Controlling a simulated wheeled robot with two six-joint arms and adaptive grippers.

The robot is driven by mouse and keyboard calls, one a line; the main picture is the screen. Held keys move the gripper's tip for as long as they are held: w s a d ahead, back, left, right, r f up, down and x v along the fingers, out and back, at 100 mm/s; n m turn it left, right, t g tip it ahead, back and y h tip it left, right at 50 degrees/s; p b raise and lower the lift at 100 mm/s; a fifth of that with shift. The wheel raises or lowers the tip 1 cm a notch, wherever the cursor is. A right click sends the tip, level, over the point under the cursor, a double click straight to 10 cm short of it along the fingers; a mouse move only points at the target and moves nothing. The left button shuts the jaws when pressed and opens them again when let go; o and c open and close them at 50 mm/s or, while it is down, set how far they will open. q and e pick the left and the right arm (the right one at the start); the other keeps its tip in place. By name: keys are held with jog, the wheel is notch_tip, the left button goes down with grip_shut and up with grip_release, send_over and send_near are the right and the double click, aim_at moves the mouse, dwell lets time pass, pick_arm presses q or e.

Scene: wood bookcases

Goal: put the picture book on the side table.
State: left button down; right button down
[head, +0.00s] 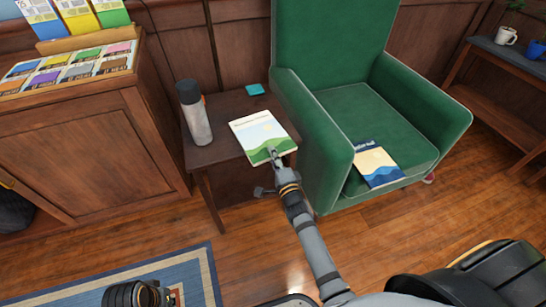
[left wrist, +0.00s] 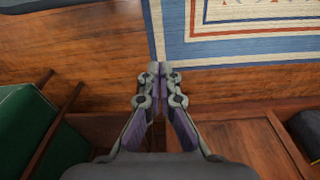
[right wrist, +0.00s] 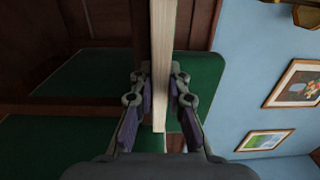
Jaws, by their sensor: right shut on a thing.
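The picture book (head: 262,128), with a pale cover showing a sun and green hills, lies flat over the side table (head: 228,108) in the head view. I cannot tell whether it touches the tabletop. My right gripper (head: 276,158) is shut on its near edge. In the right wrist view the book's page edge (right wrist: 162,50) stands between the two fingers of my right gripper (right wrist: 156,78). My left gripper (left wrist: 160,70) is shut and empty, fingertips together, over the floor by the rug. In the head view only part of it shows at the bottom left.
A grey bottle (head: 196,115) stands left of the book, and a small teal item (head: 255,89) lies behind it. The green armchair (head: 390,105) is close on the right, with a blue-and-yellow book (head: 377,166) on its seat. A wooden display cabinet (head: 85,150) stands left.

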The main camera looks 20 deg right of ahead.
jog(key=shift+f, duration=0.1)
pick_arm(q)
jog(key=shift+f, duration=0.15)
pick_arm(e)
jog(key=c, duration=1.3)
grip_release()
jog(key=shift+c, duration=0.2)
